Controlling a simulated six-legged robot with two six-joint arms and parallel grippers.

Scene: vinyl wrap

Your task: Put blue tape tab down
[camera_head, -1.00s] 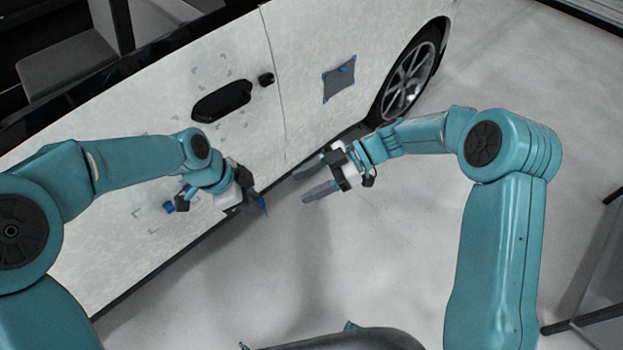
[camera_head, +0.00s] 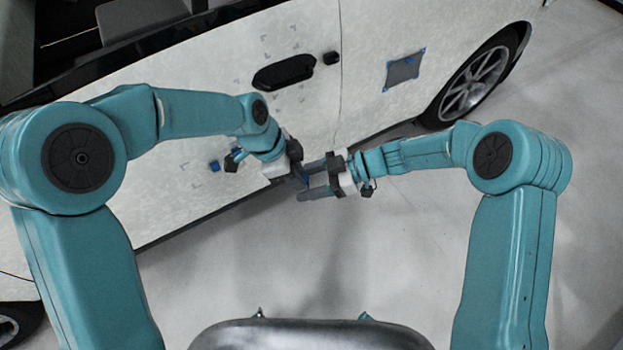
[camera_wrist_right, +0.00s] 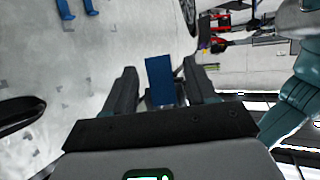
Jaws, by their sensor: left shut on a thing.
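My left gripper (camera_head: 293,172) is shut on a small blue tape tab (camera_wrist_right: 160,80) low beside the car door. In the right wrist view the tab stands upright in the gap between the right gripper's fingers. My right gripper (camera_head: 311,180) is open around it, with a finger on each side; it also shows in its wrist view (camera_wrist_right: 163,92). A clear gap shows left of the tab; contact on the right side is hard to tell. In the head view the tab is mostly hidden by the grippers.
The white car door (camera_head: 240,70) has a dark handle recess (camera_head: 284,72) and small corner marks. A grey patch (camera_head: 403,70) with blue corner tabs is stuck right of it, near the wheel (camera_head: 474,84). Another blue piece (camera_head: 215,166) is on the lower door. The floor (camera_head: 400,240) is clear.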

